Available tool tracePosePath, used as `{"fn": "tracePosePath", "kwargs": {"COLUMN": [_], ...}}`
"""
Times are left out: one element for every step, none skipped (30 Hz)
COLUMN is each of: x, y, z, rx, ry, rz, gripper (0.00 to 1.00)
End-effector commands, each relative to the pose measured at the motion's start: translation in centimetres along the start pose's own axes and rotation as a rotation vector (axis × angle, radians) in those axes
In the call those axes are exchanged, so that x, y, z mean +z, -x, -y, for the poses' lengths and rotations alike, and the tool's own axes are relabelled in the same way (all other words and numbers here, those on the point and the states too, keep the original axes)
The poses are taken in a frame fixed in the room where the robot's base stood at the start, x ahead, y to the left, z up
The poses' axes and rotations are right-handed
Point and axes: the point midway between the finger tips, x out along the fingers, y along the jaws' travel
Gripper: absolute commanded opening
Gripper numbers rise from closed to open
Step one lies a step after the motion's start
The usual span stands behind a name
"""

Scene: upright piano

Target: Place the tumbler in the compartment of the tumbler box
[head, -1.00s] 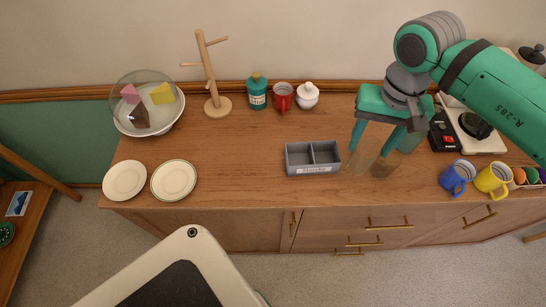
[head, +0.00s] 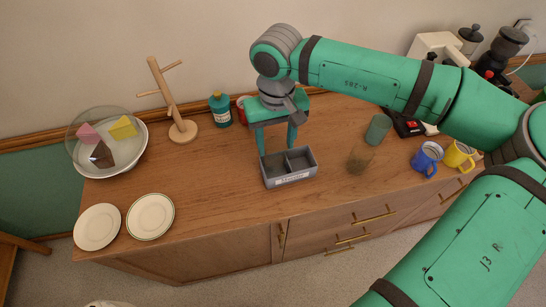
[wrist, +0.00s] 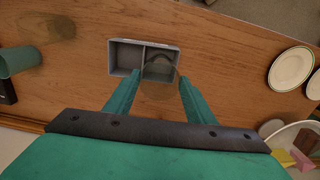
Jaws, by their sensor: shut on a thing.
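The tumbler box (head: 292,178) is a grey two-compartment tray with a label on its front, on the wooden cabinet top. It also shows in the wrist view (wrist: 112,58). My gripper (head: 277,152) points down over the box, its fingers by the left compartment in the head view. In the wrist view my gripper (wrist: 158,80) is shut on a see-through tumbler (wrist: 158,62), seen mainly as a dark curved rim between the fingertips. The tumbler lines up with the right compartment there. How deep it sits, or whether it touches the floor, I cannot tell.
A brownish see-through tumbler (head: 359,159) and a green tumbler (head: 378,130) stand right of the box. Blue (head: 426,158) and yellow (head: 459,156) mugs stand farther right. Two plates (head: 150,216), a mug tree (head: 167,98) and a teal jar (head: 220,110) are left.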

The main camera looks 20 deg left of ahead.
Motion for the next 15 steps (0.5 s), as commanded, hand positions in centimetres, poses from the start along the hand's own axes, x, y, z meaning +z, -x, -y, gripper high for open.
{"fn": "tracePosePath", "kwargs": {"x": [0.1, 0.0, 0.0, 0.0, 0.0, 0.0, 0.0, 0.0, 0.0, 0.0, 0.0, 0.0, 0.0, 0.0, 0.0], "y": [-0.7, -1.0, -1.3, -1.5, -1.6, -1.9, -2.0, -2.3, -2.7, -3.0, -3.5, -4.0, -4.5, -4.8, -5.2], "z": [0.0, 0.0, 0.0, 0.0, 0.0, 0.0, 0.0, 0.0, 0.0, 0.0, 0.1, 0.1, 0.1, 0.1, 0.1], "rx": [0.000, 0.000, -0.001, -0.001, -0.001, -0.001, 0.000, 0.000, 0.000, -0.001, -0.001, -0.001, -0.001, -0.001, -0.001], "ry": [0.000, 0.000, -0.001, -0.001, -0.001, -0.001, 0.000, 0.000, 0.000, 0.001, 0.001, 0.002, 0.002, 0.002, 0.003], "rz": [0.001, 0.001, 0.000, 0.000, -0.001, -0.001, -0.001, -0.001, 0.000, 0.000, 0.001, 0.001, 0.001, 0.001, 0.000], "gripper": [0.08, 0.08, 0.08, 0.08, 0.08, 0.08, 0.08, 0.08, 0.08, 0.08, 0.08, 0.08, 0.08, 0.08, 0.08]}}
